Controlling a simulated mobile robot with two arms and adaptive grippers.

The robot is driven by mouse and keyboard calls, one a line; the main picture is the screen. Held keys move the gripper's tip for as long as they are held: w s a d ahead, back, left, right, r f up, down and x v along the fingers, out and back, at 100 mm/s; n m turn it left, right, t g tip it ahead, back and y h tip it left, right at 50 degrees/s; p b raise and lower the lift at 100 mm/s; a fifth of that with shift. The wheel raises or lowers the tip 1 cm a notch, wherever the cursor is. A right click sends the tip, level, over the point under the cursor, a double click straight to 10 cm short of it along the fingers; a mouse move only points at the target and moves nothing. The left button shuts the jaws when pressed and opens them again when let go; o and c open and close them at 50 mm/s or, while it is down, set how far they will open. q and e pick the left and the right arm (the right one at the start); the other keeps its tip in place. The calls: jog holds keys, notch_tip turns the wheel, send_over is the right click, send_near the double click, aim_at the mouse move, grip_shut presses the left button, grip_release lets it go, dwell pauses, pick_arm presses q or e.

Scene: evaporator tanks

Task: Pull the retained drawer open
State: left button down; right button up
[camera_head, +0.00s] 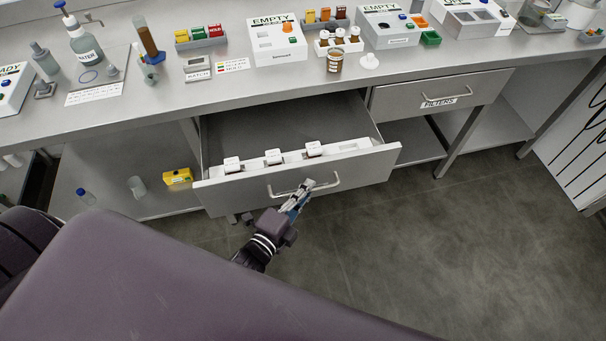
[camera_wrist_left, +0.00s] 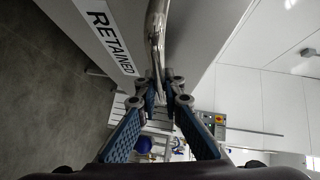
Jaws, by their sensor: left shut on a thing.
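The retained drawer (camera_head: 235,193) stands pulled out from under the bench in the head view, with its inside showing. A white rack with several small white-labelled pieces lies behind its front. Its bar handle (camera_head: 325,186) runs across the front panel. My left gripper (camera_head: 302,192) is at the handle and shut on it. In the left wrist view the handle (camera_wrist_left: 156,35) runs down between the two blue-padded fingers (camera_wrist_left: 160,92), beside the "RETAINED" label (camera_wrist_left: 108,38). In the head view the gripper covers the label's place. My right gripper is not in view.
A shut drawer labelled "FILTERS" (camera_head: 440,97) sits to the right. The bench top (camera_head: 130,115) holds bottles, racks and white boxes. The floor (camera_head: 450,240) in front is clear.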

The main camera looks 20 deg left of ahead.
pick_arm(q)
jog(key=shift+s+d, duration=0.55)
jog(key=shift+s, duration=0.3)
jog(key=shift+s+d, duration=0.55)
jog(key=shift+s, duration=0.3)
jog(key=c, duration=2)
grip_release()
jog(key=shift+c, duration=0.2)
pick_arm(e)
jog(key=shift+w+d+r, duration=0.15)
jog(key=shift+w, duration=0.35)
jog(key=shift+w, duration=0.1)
pick_arm(q)
jog(key=v, duration=1.2)
